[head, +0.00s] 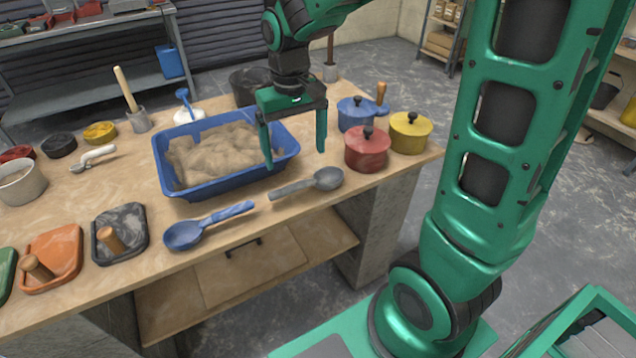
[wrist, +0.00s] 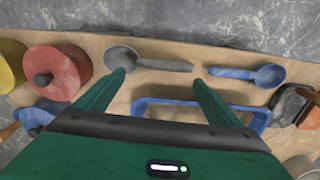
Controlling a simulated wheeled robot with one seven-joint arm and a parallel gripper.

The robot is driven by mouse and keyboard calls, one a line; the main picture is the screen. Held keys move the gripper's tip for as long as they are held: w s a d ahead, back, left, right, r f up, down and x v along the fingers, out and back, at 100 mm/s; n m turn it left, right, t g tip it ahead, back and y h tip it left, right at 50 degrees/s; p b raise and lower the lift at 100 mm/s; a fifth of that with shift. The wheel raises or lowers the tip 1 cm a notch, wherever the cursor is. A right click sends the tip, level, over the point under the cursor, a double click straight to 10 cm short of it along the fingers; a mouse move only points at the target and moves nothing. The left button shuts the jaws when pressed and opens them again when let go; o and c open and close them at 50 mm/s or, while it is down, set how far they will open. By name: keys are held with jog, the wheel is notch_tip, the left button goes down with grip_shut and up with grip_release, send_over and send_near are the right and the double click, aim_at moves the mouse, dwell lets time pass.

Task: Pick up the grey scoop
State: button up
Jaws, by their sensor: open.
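The grey scoop (head: 310,184) lies on the wooden bench near its front edge, its round bowl to the right and its handle pointing left. In the wrist view the grey scoop (wrist: 150,62) lies ahead of the fingertips, its bowl to the left. My gripper (head: 295,158) is open and empty, pointing down above the right end of the blue tub (head: 225,188), behind the scoop. In the wrist view my gripper (wrist: 158,76) has its fingers spread, one near the scoop's bowl, the other beyond its handle end.
A blue scoop (head: 210,225) lies left of the grey one. Red (head: 367,150), blue (head: 355,114) and yellow (head: 410,133) lidded pots stand to the right. Floats with wooden handles, such as a dark one (head: 120,232), lie left. The bench front strip is narrow.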

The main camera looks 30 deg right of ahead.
jog(key=shift+w+a+f, duration=0.25)
jog(key=shift+w+a, duration=0.1)
jog(key=shift+a, duration=0.25)
jog(key=shift+w+a+f, duration=0.25)
jog(key=shift+w+a, duration=0.1)
jog(key=shift+a, duration=0.2)
send_over(287, 186)
jog(key=f, duration=0.4)
jog(key=shift+w+f, duration=0.25)
jog(key=shift+w, duration=0.15)
jog(key=f, duration=0.2)
jog(key=s+f, duration=0.1)
jog(key=f, duration=0.2)
jog(key=shift+f, duration=0.5)
jog(key=c, duration=1.4)
jog(key=shift+r, duration=0.15)
